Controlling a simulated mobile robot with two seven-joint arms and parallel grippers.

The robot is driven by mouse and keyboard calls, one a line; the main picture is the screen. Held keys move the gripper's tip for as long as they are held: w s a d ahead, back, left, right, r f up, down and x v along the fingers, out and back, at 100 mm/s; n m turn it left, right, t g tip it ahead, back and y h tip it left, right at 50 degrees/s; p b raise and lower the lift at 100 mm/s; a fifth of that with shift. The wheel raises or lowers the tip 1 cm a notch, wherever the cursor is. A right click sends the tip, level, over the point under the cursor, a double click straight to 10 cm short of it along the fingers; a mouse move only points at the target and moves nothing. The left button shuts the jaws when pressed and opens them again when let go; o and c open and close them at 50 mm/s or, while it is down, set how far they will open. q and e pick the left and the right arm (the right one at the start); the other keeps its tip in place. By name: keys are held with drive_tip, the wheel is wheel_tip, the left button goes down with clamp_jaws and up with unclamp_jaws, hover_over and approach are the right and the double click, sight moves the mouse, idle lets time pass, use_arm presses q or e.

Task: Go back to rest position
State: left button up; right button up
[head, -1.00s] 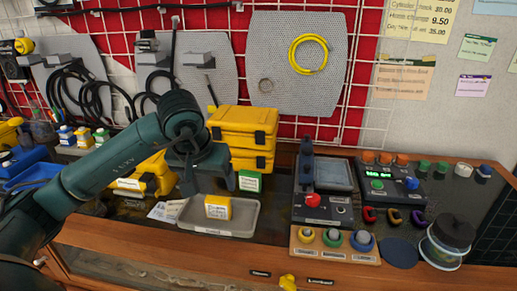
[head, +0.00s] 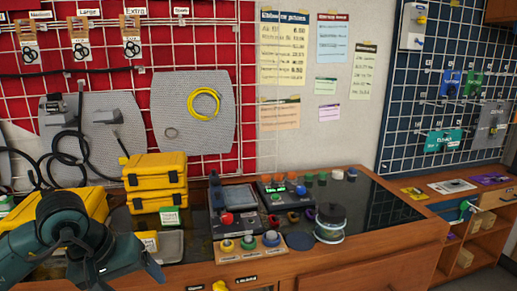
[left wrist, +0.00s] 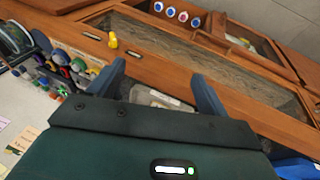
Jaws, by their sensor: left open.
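My left arm comes in at the lower left of the head view. Its gripper (head: 140,266) hangs over the left front part of the workbench, partly in front of the grey tray (head: 170,246). In the left wrist view the gripper's two fingers (left wrist: 166,88) stand wide apart with nothing between them touching either finger. The tray (left wrist: 152,98) lies below, between and beyond the fingers. My right gripper is in neither current view.
The wooden bench (head: 310,258) holds two stacked yellow cases (head: 155,182), a testbench with a red button (head: 228,217), and a dark-lidded jar (head: 330,223). A yellow knob (left wrist: 113,41) sticks out at the bench front.

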use_arm(q)
drive_tip(key=s+d+f+n+g+h, duration=0.25)
drive_tip(key=d+h, duration=0.35)
drive_tip(key=d, duration=0.4)
drive_tip(key=s+d+r+n+t+h+p, duration=0.1)
drive_tip(key=s+d+r+n+h, duration=0.15)
drive_tip(key=d+n+h, duration=0.35)
drive_tip(key=s+d+r+n+t+h+p, duration=0.1)
drive_tip(key=s+d+r+n+h, duration=0.25)
drive_tip(key=n, duration=0.55)
drive_tip(key=w+a+f+m+t+y+p, duration=0.1)
drive_tip(key=w+a+f+m+t+y, duration=0.25)
drive_tip(key=m, duration=0.85)
drive_tip(key=a+f+m+t+y+p, duration=0.1)
drive_tip(key=a+f+m+t+y, duration=0.4)
drive_tip(key=m, duration=0.6)
drive_tip(key=w+a+f+m+t+y, duration=0.1)
drive_tip(key=w+f+m+t+y, duration=0.3)
drive_tip(key=m, duration=0.8)
drive_tip(key=s+a+f+n+g+y, duration=0.1)
drive_tip(key=s+f+n+g, duration=0.3)
drive_tip(key=s+f+n, duration=0.7)
drive_tip(key=shift+s+a+f+g+y+p, duration=0.15)
drive_tip(key=shift+s+f+g+y+p, duration=0.1)
drive_tip(key=shift+s+g+y+p, duration=0.2)
use_arm(e)
drive_tip(key=shift+w+d+r+g+h, duration=0.2)
drive_tip(key=shift+d+r+g+h, duration=0.25)
drive_tip(key=shift+d, duration=0.4)
